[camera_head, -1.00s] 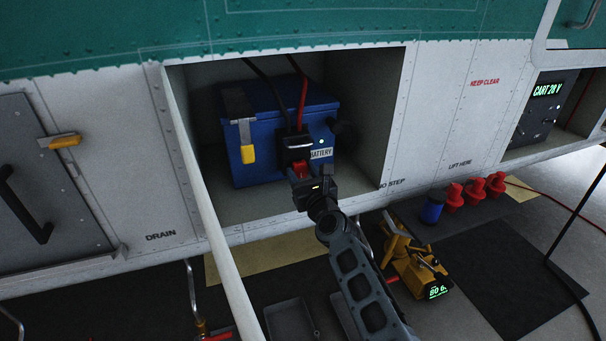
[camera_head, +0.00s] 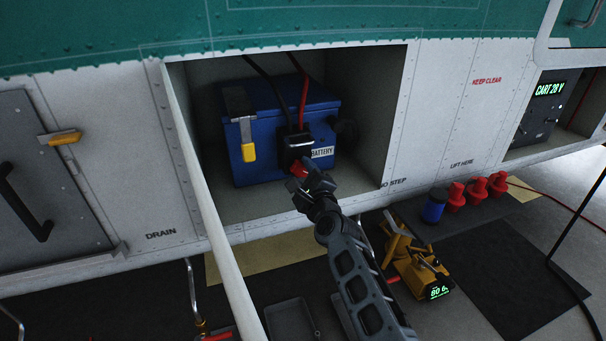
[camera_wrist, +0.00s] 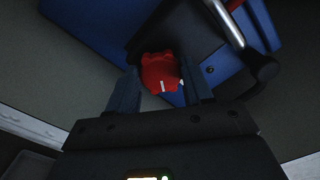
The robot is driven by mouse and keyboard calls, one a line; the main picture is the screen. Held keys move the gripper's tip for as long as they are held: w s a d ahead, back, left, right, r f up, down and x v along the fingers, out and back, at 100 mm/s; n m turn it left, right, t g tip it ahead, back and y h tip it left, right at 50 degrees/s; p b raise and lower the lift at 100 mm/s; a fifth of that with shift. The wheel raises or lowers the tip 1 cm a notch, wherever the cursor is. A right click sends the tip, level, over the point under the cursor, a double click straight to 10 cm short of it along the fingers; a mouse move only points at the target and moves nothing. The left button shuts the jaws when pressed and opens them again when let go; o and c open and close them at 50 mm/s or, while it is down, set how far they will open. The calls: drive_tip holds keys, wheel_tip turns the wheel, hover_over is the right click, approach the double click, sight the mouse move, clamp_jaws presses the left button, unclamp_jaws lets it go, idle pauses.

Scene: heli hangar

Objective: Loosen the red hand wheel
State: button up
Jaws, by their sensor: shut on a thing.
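The red hand wheel (camera_head: 298,169) sits on the front of a black connector block (camera_head: 295,143) on the blue battery (camera_head: 265,168). My gripper (camera_head: 307,173) is at the wheel from the front right and hides part of it in the head view. In the wrist view the red hand wheel (camera_wrist: 160,72) lies between the two fingers of my gripper (camera_wrist: 163,85), with a white mark on it. The fingers are shut on the wheel, and my wrist is rolled relative to the battery.
The battery stands in an open bay (camera_head: 370,110) with walls on both sides. A pale strut (camera_head: 205,200) crosses the bay's left side. Black and red cables (camera_head: 302,100) rise from the connector. A yellow latch (camera_head: 248,151) hangs on the battery's front. A yellow tool (camera_head: 420,270) stands on the floor.

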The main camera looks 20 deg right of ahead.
drive_tip(key=n, duration=0.4)
drive_tip(key=shift+f+n, duration=0.15)
drive_tip(key=shift+n, duration=0.15)
drive_tip(key=n+b, duration=0.1)
drive_tip(key=n, duration=0.2)
drive_tip(key=shift+f+n, duration=0.1)
drive_tip(key=shift+n, duration=0.3)
drive_tip(key=n+b, duration=0.1)
drive_tip(key=n, duration=0.2)
drive_tip(key=shift+f+n, duration=0.1)
drive_tip(key=shift+n, duration=0.2)
drive_tip(key=n+b, duration=0.1)
drive_tip(key=n, duration=0.2)
drive_tip(key=shift+f+n, duration=0.15)
drive_tip(key=shift+n, duration=0.15)
drive_tip(key=n+b, duration=0.2)
drive_tip(key=n, duration=0.3)
drive_tip(key=shift+d, duration=0.1)
drive_tip(key=n+b, duration=0.1)
drive_tip(key=n, duration=0.3)
drive_tip(key=shift+b, duration=0.35)
drive_tip(key=shift+n, duration=0.4)
